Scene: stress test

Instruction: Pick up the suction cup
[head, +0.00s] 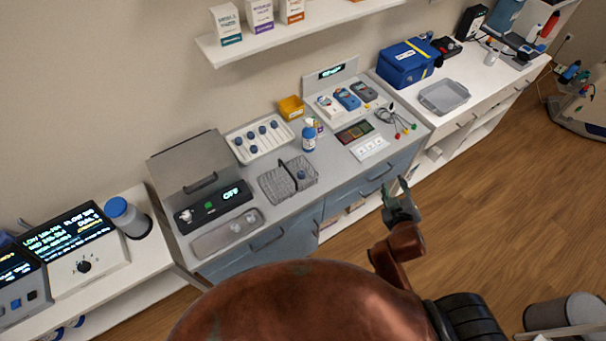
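Several small blue-topped pieces that look like suction cups stand in a white tray (262,149) on the middle counter. One similar blue-topped piece (301,174) sits in the right part of a grey wire basket (273,184) in front of that tray. They are too small to tell for sure. My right gripper (394,187) is in front of the counter's right part, apart from these pieces. Its fingers look spread, with nothing between them. My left gripper is not in view.
A grey tray with clear domes (209,245) lies by the counter's front left. A blue-capped bottle (309,136) and yellow bin (291,107) stand behind the basket. Cables (397,121) lie at right. A shelf (330,22) hangs above. Wooden floor (490,200) is open at right.

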